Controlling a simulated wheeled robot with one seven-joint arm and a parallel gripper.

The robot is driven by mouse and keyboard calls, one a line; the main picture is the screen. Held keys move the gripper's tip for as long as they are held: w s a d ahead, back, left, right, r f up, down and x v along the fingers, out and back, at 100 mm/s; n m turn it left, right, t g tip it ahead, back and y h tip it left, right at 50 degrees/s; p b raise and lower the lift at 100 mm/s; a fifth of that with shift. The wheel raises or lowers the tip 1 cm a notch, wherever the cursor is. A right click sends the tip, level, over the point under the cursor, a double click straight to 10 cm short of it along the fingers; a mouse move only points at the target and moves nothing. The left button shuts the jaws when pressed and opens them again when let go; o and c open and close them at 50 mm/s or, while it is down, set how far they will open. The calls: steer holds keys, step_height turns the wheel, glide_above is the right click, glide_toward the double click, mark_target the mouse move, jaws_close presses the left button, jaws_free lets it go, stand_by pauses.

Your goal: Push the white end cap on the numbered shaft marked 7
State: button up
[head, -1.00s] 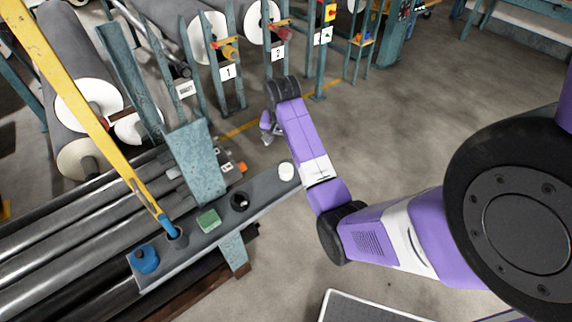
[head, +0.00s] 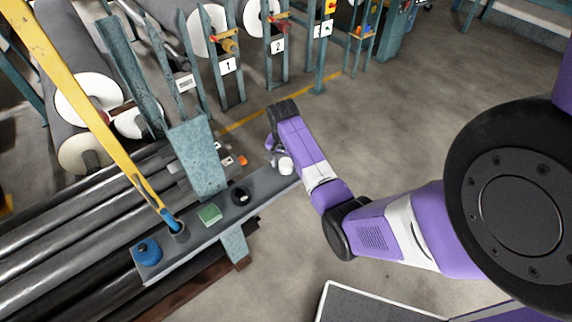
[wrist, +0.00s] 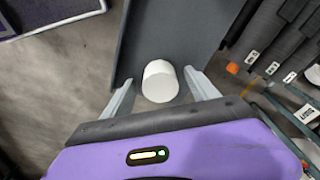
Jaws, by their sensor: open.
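My gripper (head: 275,148) is low over the far end of a grey shelf. In the wrist view its two fingers (wrist: 157,84) are apart, one on each side of a white cylinder (wrist: 161,80). Contact is not clear; the cylinder also shows in the head view (head: 286,166). Several dark numbered shafts (wrist: 283,35) lie at the right of the wrist view, with small white labels too small to read. One shaft has an orange end (wrist: 233,68). A white end (wrist: 313,74) shows at the right edge; I cannot tell whether it is the cap marked 7.
The grey shelf (head: 262,181) also holds a black ring (head: 240,195), a green block (head: 210,214) and a blue knob (head: 147,252). A yellow bar (head: 90,115) and a teal post (head: 197,158) stand over it. Open floor (head: 420,110) lies to the right.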

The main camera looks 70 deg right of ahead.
steer(key=c, duration=1.4)
steer(key=shift+c, duration=0.2)
steer(key=shift+r, duration=0.15)
